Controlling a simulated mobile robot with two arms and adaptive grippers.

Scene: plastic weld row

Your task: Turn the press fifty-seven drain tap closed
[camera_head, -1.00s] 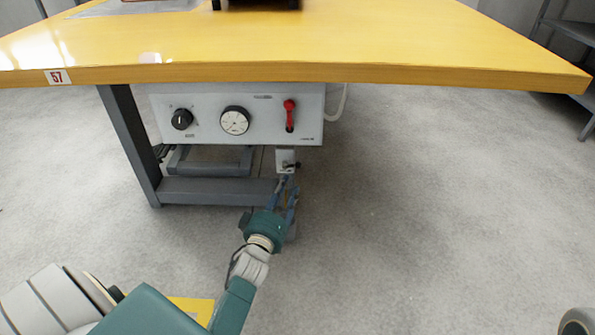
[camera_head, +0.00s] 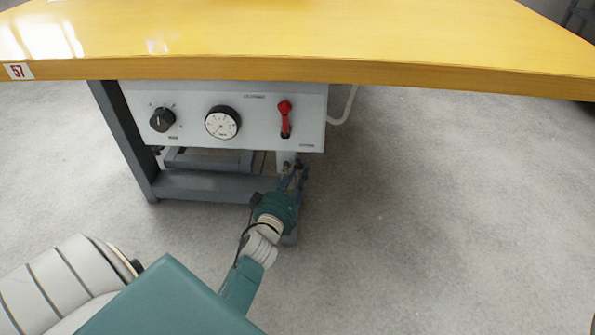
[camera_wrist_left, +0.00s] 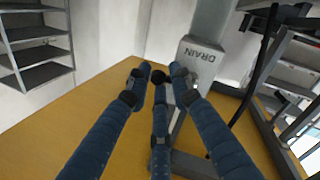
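The drain tap's grey block (camera_wrist_left: 203,55), lettered DRAIN, hangs on a grey pipe in the left wrist view. A black ball knob (camera_wrist_left: 158,76) shows beside it. My left gripper (camera_wrist_left: 159,73) has its blue fingers spread around the knob, with gaps visible; I cannot tell whether they touch it. In the head view my left gripper (camera_head: 294,168) is under the panel and covers most of the tap, leaving part of its pale block (camera_head: 284,158) visible. The bench carries the label 57 (camera_head: 18,71). My right gripper is not in view.
The grey panel (camera_head: 265,133) above holds a black dial (camera_head: 162,119), a round gauge (camera_head: 222,122) and a red lever (camera_head: 285,118). The yellow benchtop (camera_head: 330,45) overhangs it. The bench leg (camera_head: 124,140) stands left. Floor right of the tap is clear.

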